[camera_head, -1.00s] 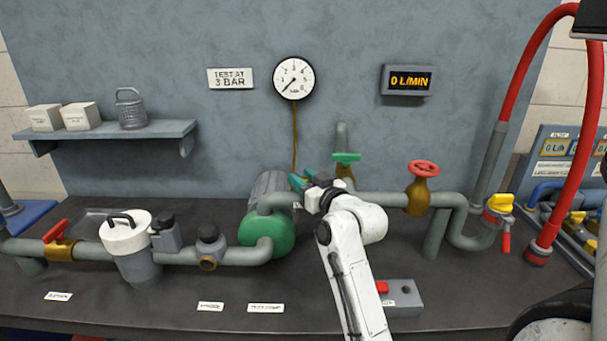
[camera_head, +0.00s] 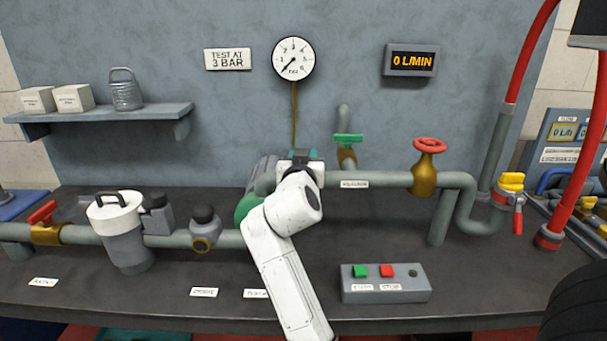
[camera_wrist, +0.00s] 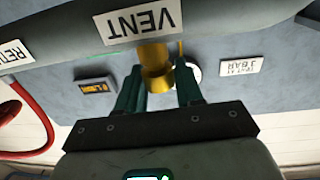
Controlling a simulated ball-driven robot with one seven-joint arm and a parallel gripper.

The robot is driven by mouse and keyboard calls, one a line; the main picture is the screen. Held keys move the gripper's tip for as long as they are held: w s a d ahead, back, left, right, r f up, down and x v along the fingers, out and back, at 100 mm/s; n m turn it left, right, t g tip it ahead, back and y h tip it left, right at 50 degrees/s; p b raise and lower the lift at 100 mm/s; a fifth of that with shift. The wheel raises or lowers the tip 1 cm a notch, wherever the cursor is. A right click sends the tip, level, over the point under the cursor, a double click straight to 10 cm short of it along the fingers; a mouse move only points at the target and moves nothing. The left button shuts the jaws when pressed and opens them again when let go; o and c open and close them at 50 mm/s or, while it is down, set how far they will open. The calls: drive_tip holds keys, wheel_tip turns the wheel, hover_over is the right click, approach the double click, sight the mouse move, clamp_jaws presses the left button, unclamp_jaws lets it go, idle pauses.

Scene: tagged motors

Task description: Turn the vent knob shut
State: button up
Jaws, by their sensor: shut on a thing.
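The vent knob (camera_wrist: 156,70) is a small brass piece beside an upside-down white VENT label (camera_wrist: 140,20) in the wrist view. My gripper (camera_wrist: 158,88) has its two dark green fingers shut on it, one on each side. In the head view my gripper (camera_head: 300,156) is over the pump end of the pipe, in front of the back wall. My own wrist and arm hide the knob and most of the fingers there. How far the knob is turned cannot be told.
A green-handled valve (camera_head: 348,142) stands close right of my gripper. A red-wheeled valve (camera_head: 427,165) is farther right. The pump's green end (camera_head: 246,206) is partly behind my arm. A button box (camera_head: 385,285) sits at the front. The gauge (camera_head: 293,59) needle points low left.

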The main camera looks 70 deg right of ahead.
drive_tip(key=m+g+b, duration=0.1)
drive_tip(key=g+b, duration=0.1)
drive_tip(key=m+g+b, duration=0.2)
drive_tip(key=m+g+h+b, duration=0.1)
drive_tip(key=g+b, duration=0.1)
drive_tip(key=g, duration=0.1)
drive_tip(key=shift+w+f+m+b, duration=0.15)
drive_tip(key=shift+f+m+b, duration=0.15)
drive_tip(key=shift+f, duration=0.05)
drive_tip(key=shift+r+m+g+y+b, duration=0.15)
drive_tip(key=shift+m+g+y+b, duration=0.2)
drive_tip(key=shift+m+g+b, duration=0.8)
drive_tip(key=shift+r+m+g+y+b, duration=0.1)
drive_tip(key=shift+m+g+y+b, duration=0.4)
drive_tip(key=shift+g, duration=1.15)
drive_tip(key=shift+m, duration=0.25)
drive_tip(key=o, duration=0.9)
drive_tip(key=shift+r, duration=0.1)
drive_tip(key=v, duration=1)
drive_tip(key=shift+w+a+p, duration=0.15)
drive_tip(key=shift+a+p, duration=0.15)
drive_tip(key=shift+a, duration=0.05)
